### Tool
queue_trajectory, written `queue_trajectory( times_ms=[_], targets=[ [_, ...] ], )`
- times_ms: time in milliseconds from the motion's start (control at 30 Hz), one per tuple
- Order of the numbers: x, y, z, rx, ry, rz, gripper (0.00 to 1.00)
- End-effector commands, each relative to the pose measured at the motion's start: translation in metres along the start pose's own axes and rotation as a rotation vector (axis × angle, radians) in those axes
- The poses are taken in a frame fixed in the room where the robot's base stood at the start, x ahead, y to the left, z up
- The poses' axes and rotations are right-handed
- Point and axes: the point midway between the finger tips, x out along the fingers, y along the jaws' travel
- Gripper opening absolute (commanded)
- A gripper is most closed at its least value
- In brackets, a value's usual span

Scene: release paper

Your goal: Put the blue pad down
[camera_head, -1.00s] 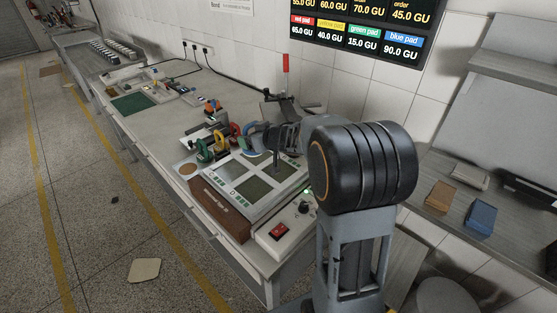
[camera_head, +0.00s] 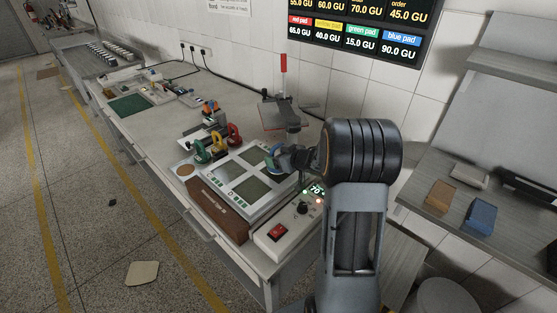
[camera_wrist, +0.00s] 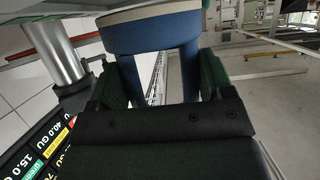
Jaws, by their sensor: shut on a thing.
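The blue pad (camera_wrist: 152,35) fills the upper middle of the wrist view, with a pale rim along its top edge and two blue handle legs. My gripper (camera_wrist: 165,80) is shut on it, with a dark finger on either side of the handle. In the head view my gripper (camera_head: 277,160) and the blue pad (camera_head: 270,163) are at the far right corner of the device with grey square panels (camera_head: 238,204). My gripper partly hides the pad there. I cannot tell whether the pad touches the panel or hangs just above it.
Green (camera_head: 202,151), yellow (camera_head: 218,143) and red (camera_head: 234,134) pads stand in a row left of the device. A control box (camera_head: 278,234) with a lit display is at its right front. A red-topped pole (camera_head: 284,64) stands behind.

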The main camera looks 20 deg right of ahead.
Motion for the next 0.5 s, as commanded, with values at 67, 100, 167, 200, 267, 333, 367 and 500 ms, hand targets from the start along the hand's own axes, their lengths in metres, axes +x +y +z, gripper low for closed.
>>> queue_trajectory(
  times_ms=[67, 100, 167, 200, 267, 333, 367, 500],
  targets=[
    [0.003, 0.0, 0.0051, -0.002, 0.004, -0.001, 0.19],
    [0.0037, 0.0001, 0.0068, -0.001, 0.005, 0.0, 0.19],
    [0.0042, 0.0002, 0.0081, -0.002, 0.006, 0.001, 0.19],
    [0.0043, 0.0002, 0.0084, -0.003, 0.006, 0.001, 0.19],
    [0.0043, 0.0002, 0.0083, -0.003, 0.006, 0.001, 0.19],
    [0.0042, 0.0002, 0.0082, -0.003, 0.006, 0.001, 0.19],
    [0.0042, 0.0002, 0.0082, -0.003, 0.006, 0.001, 0.19],
    [0.0046, 0.0002, 0.0093, -0.003, 0.005, 0.001, 0.19]
  ],
)
